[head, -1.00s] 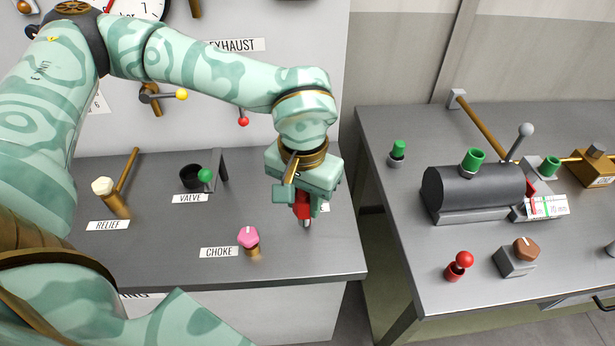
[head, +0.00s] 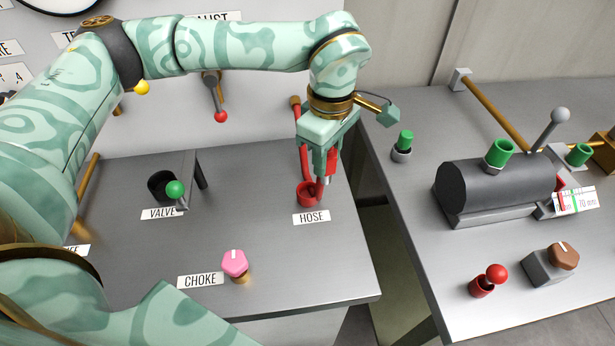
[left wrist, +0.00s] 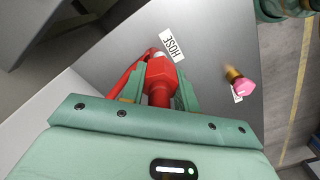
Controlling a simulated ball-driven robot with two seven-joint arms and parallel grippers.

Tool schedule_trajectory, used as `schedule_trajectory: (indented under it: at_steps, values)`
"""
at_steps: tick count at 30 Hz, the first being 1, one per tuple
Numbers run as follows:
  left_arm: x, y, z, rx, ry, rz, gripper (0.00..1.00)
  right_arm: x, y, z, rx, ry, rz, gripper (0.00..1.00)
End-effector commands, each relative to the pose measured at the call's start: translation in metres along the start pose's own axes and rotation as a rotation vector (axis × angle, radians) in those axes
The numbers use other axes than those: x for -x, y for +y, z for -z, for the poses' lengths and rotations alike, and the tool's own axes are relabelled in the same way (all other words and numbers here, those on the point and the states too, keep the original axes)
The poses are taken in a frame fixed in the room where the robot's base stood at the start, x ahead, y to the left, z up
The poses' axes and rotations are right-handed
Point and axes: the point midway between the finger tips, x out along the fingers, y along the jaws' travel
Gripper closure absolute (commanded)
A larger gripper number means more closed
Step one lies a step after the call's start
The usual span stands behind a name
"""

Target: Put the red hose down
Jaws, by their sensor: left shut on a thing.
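My left gripper (head: 320,176) points down over the back right of the left bench, shut on the red hose's end (head: 331,165). The hose (head: 305,135) runs down from a brass fitting on the wall behind the gripper. The hose end hangs at a red cup (head: 307,194) behind the HOSE label (head: 311,217); I cannot tell whether its tip is inside or just beside it. In the left wrist view the red hose end (left wrist: 160,84) sits between the fingers, with the HOSE label (left wrist: 171,45) beyond. My right gripper is not in view.
A pink choke knob (head: 234,263) stands at the front, and a green-knobbed valve (head: 175,188) to the left. A gap separates this bench from the right bench, which holds a dark cylinder (head: 490,185) and a green-capped post (head: 404,142). Bench surface around the cup is clear.

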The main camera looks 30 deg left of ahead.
Motion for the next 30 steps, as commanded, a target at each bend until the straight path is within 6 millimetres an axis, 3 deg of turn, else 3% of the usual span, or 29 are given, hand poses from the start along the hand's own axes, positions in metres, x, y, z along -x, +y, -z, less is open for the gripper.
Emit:
schedule_trajectory:
  at_steps: [3,6,14,19,30]
  values:
    - [-0.029,0.002,0.021,0.002,0.000,0.004,0.96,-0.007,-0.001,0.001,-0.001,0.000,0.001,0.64]
    - [-0.042,0.004,0.032,0.000,0.000,0.002,0.96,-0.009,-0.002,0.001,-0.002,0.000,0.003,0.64]
    - [-0.060,0.006,0.047,-0.001,0.000,0.001,0.96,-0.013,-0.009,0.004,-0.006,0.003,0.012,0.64]
    - [-0.089,0.005,0.047,-0.004,0.000,0.003,0.96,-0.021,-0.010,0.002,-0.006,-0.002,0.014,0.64]
    - [-0.092,0.005,0.047,-0.004,0.000,0.000,0.96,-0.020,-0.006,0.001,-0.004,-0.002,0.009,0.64]
